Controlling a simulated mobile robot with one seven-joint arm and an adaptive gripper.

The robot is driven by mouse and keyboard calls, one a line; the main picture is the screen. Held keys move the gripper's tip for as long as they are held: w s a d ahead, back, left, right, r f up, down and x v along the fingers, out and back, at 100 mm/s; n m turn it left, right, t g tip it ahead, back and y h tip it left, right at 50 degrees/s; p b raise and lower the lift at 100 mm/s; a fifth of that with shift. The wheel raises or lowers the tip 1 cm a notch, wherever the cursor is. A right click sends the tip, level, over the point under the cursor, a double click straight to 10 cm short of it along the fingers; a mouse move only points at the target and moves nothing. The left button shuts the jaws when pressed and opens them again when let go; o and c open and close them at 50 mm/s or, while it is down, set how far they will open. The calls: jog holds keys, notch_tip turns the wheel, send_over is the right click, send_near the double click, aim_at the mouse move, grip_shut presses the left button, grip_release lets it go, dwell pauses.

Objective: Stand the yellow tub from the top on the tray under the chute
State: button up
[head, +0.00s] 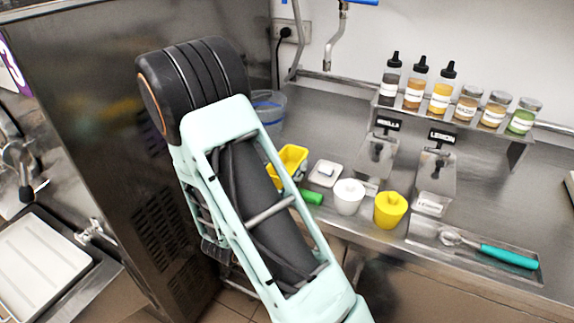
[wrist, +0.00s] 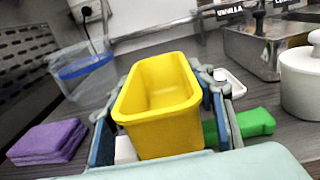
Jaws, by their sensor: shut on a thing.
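The yellow tub (wrist: 165,133) is an open, rectangular container that fills the middle of the wrist view, empty and with its opening upward. My gripper (wrist: 160,95) is shut on it, with a finger on each side. At the lower left of the head view, a pale tray (head: 40,262) lies below a metal outlet fitting (head: 18,160) on the steel machine. The tub is well to the right of that tray.
Purple cloths (wrist: 48,142) and a blue-rimmed bucket (wrist: 88,75) are at left in the wrist view. The steel machine (head: 115,130) stands between counter and tray.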

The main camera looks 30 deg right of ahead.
jog(key=shift+f, duration=0.25)
jog(key=o, duration=1.1)
jog(key=shift+r, duration=0.1)
